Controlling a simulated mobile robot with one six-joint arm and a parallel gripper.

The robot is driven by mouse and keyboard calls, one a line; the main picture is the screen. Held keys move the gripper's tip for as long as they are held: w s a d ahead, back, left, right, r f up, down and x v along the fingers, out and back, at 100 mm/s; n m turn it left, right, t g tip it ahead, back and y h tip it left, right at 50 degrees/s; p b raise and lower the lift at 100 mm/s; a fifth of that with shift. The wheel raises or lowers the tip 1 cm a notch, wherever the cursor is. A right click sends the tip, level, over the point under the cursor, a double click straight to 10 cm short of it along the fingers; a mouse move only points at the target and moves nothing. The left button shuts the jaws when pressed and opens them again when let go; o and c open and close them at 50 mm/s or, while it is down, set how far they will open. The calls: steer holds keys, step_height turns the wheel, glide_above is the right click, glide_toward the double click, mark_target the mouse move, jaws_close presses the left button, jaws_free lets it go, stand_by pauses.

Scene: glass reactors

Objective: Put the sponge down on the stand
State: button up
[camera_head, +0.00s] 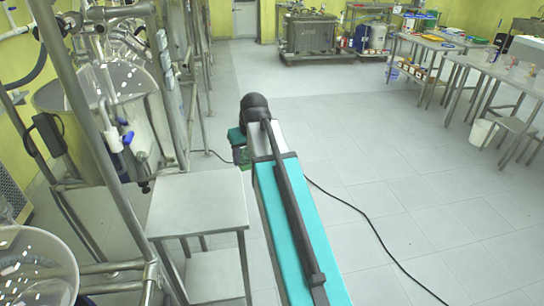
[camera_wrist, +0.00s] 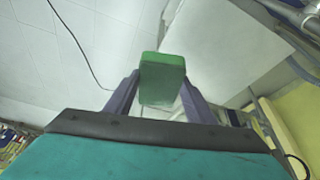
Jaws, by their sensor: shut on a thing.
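A green sponge (camera_wrist: 162,78) is held between the two fingers of my gripper (camera_wrist: 160,82), which is shut on it. In the head view a bit of the sponge (camera_head: 244,158) shows beside my arm, most of it hidden. The stand (camera_head: 198,203) is a small grey metal table with a flat, bare top and a lower shelf, left of my arm. In the wrist view the stand top (camera_wrist: 228,45) fills the upper middle and right, beyond the sponge. The sponge is apart from the top, near its far right corner in the head view.
Glass reactors (camera_head: 125,100) in a metal pipe frame stand directly left of and behind the stand. A black cable (camera_head: 365,222) runs over the floor at right. Long tables (camera_head: 510,75) and a white bucket (camera_head: 481,132) are far right. The middle floor is open.

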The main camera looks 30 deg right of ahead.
steer(key=a+r, duration=0.2)
steer(key=a, duration=0.7)
steer(key=a+r+n, duration=0.1)
steer(key=a+r, duration=0.1)
steer(key=a, duration=0.7)
steer(key=shift+s+a, duration=0.3)
steer(key=shift+a, duration=0.1)
steer(key=shift+s, duration=0.15)
